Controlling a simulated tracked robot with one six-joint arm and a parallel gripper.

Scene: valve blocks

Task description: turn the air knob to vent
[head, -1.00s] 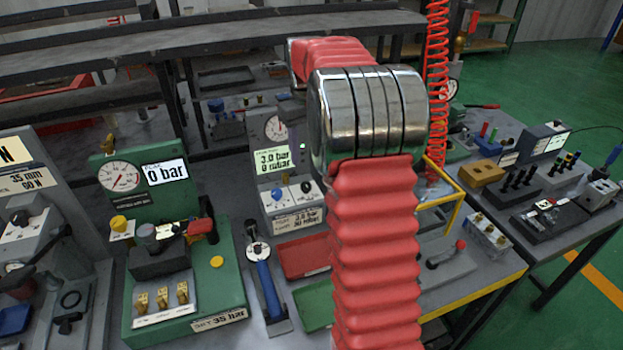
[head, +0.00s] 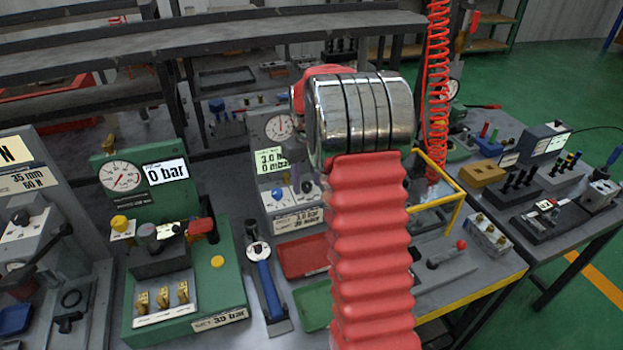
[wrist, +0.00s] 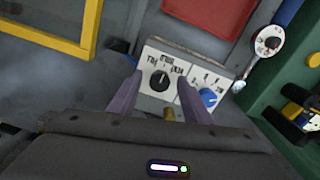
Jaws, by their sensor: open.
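A pale control panel (wrist: 187,62) sits on the grey air block, with printed labels around a black knob (wrist: 159,80). A blue knob (wrist: 208,97) is on the panel to its right. In the head view the same black knob (head: 307,187) and blue knob (head: 279,193) show below a display reading 3.0 bar. My gripper (wrist: 160,82) is open, one purple finger on each side of the black knob in the wrist view. I cannot tell whether the fingers touch it. The labels are too blurred to read surely.
A green block (head: 190,310) with a gauge and 0 bar display stands at the left. Beside it lies a blue-handled tool (head: 267,288). Red (head: 302,257) and green (head: 314,303) trays lie in front. A yellow frame (head: 455,208) stands at the right.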

